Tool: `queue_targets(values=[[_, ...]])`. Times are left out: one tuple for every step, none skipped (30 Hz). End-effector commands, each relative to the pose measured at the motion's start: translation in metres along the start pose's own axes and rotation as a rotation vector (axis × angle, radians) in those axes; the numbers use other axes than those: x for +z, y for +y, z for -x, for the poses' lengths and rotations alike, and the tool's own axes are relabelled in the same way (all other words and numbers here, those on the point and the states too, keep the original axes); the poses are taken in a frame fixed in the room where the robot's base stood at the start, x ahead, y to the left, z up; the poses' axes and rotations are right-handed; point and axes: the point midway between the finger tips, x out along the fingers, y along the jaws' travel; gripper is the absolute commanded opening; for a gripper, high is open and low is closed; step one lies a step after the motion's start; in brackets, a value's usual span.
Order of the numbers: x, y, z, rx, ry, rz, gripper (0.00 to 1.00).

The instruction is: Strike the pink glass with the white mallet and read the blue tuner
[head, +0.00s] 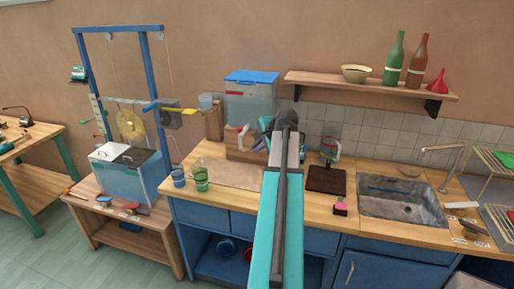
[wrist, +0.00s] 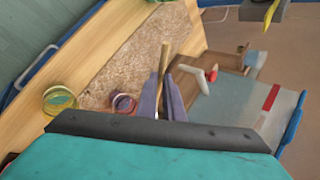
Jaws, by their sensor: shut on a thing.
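My gripper (wrist: 166,80) is shut on a thin wooden stick (wrist: 164,58), seen in the wrist view. No white mallet head can be made out on it. A small purplish-pink glass (wrist: 123,103) stands beside the tan mat (wrist: 130,75), just left of my gripper in the wrist view; I cannot tell the gap in height. The head view shows no pink glass; my arm covers that part of the counter. I cannot clearly identify the blue tuner in either view.
A yellow-green glass (wrist: 58,99) stands near the counter's front edge. A blue glass (head: 178,177) and a green glass (head: 201,178) stand at the counter's left end. A blue-lidded tank (head: 250,100) is behind. A dark board (head: 326,181) and a sink (head: 400,200) lie to the right.

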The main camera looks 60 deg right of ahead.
Motion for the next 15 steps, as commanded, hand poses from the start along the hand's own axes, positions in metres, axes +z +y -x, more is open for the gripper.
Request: queue_targets(values=[[0.000,0.000,0.000,0.000,0.000,0.000,0.00],[0.000,0.000,-0.001,0.001,-0.001,-0.001,0.00],[-0.001,0.001,-0.002,0.003,-0.003,-0.004,0.00],[-0.002,0.002,-0.003,0.005,-0.006,-0.007,0.00],[-0.003,0.003,-0.005,0.008,-0.011,-0.011,0.00],[-0.004,0.005,-0.008,0.013,-0.018,-0.019,0.00],[-0.005,0.007,-0.011,0.017,-0.025,-0.026,0.00],[-0.007,0.009,-0.014,0.022,-0.033,-0.033,0.00],[-0.009,0.012,-0.018,0.029,-0.045,-0.045,0.00],[-0.010,0.014,-0.022,0.035,-0.054,-0.054,0.00],[-0.012,0.017,-0.026,0.041,-0.063,-0.063,0.00],[-0.014,0.020,-0.030,0.047,-0.075,-0.075,0.00],[-0.015,0.022,-0.034,0.052,-0.085,-0.084,0.00],[-0.017,0.025,-0.037,0.059,-0.094,-0.093,0.00],[-0.019,0.029,-0.042,0.067,-0.106,-0.105,0.00]])
